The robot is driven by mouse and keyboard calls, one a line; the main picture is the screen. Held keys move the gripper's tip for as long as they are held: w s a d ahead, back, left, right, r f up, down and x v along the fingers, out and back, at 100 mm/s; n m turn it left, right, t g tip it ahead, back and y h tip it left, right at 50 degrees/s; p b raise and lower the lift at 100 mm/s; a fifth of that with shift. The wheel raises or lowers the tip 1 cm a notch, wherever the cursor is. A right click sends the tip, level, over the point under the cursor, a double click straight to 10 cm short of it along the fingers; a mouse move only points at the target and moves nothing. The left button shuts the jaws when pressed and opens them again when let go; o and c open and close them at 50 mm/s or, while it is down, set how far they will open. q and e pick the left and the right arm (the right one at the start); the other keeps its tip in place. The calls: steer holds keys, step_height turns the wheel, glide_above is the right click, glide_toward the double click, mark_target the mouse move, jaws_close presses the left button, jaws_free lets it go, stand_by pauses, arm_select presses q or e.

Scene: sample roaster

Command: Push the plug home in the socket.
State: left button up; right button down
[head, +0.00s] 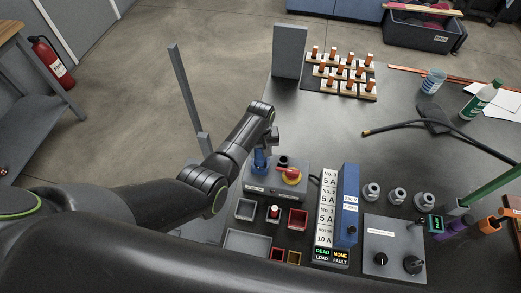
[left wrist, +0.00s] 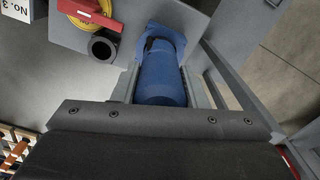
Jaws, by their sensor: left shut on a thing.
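The blue plug (left wrist: 162,80) is between the two fingers of my left gripper (left wrist: 158,72), which is shut on its body. The plug's front end meets the blue socket (left wrist: 178,38) on the grey switch box (head: 272,187). It looks lined up with the socket; how deep it sits cannot be told. In the head view my left gripper (head: 270,147) is above the box's back left corner, with blue of the plug or socket (head: 261,160) beneath it. My right gripper is not in view.
Beside the socket are a red handle on a yellow disc (head: 291,175) and a dark round port (left wrist: 103,46). Small trays (head: 245,210) lie in front of the box, and a labelled breaker panel (head: 325,215) stands to its right.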

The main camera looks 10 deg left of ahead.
arm_select(q)
steer(key=shift+f, duration=0.2)
steer(key=shift+f+b, duration=1.6)
steer(key=shift+f, duration=0.25)
steer(key=o, duration=1.2)
steer(key=shift+r, duration=0.5)
step_height(320, 180, up, 16)
steer(key=shift+r, duration=0.25)
